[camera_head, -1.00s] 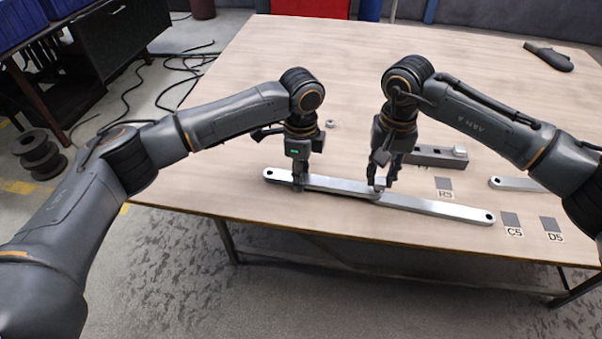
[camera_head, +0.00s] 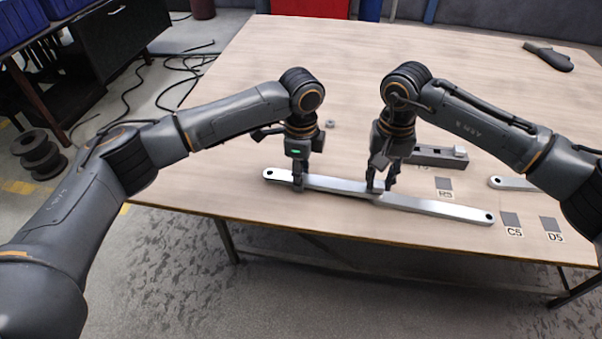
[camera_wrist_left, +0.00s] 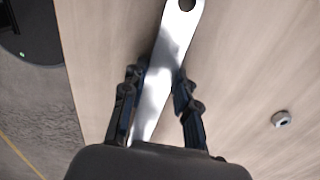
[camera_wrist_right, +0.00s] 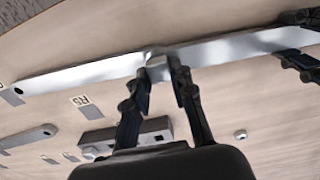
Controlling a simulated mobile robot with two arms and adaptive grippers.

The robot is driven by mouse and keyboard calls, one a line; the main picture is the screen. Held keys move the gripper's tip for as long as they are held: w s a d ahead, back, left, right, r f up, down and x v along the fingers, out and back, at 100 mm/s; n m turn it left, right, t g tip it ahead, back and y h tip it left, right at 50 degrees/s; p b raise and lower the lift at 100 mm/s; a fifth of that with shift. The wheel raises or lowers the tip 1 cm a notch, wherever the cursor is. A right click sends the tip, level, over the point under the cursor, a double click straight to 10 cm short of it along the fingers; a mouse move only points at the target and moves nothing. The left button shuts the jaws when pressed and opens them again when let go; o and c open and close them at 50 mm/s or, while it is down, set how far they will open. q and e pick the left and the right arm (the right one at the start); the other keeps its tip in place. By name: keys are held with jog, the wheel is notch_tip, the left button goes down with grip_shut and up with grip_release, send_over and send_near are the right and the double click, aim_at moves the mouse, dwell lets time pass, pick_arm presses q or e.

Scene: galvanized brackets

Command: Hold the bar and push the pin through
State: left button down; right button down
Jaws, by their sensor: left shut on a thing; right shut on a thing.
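Two silver bars lie on the table with their ends overlapping. My left gripper (camera_head: 299,186) is shut on the left bar (camera_head: 335,184), its fingers on either side of it; that bar's holed end shows in the left wrist view (camera_wrist_left: 181,18). The right bar (camera_head: 440,207) runs to the right with a hole at its far end. My right gripper (camera_head: 382,188) is shut at the overlap. In the right wrist view a small pale metal piece, seemingly the pin (camera_wrist_right: 157,66), sits between its fingertips. The fingers mostly hide it in the head view.
A dark grey block (camera_head: 430,155) with a pale piece on its end stands behind the bars. A small nut-like ring (camera_head: 330,124) lies behind the left bar. Another bar (camera_head: 510,183) lies at right, near labelled squares. A dark tool (camera_head: 548,56) lies far right.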

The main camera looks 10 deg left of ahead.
jog(key=c, duration=1.1)
grip_release()
jog(key=shift+o, duration=0.2)
jog(key=shift+r, duration=3)
pick_arm(q)
jog(key=c, duration=0.9)
grip_release()
jog(key=shift+c, duration=0.2)
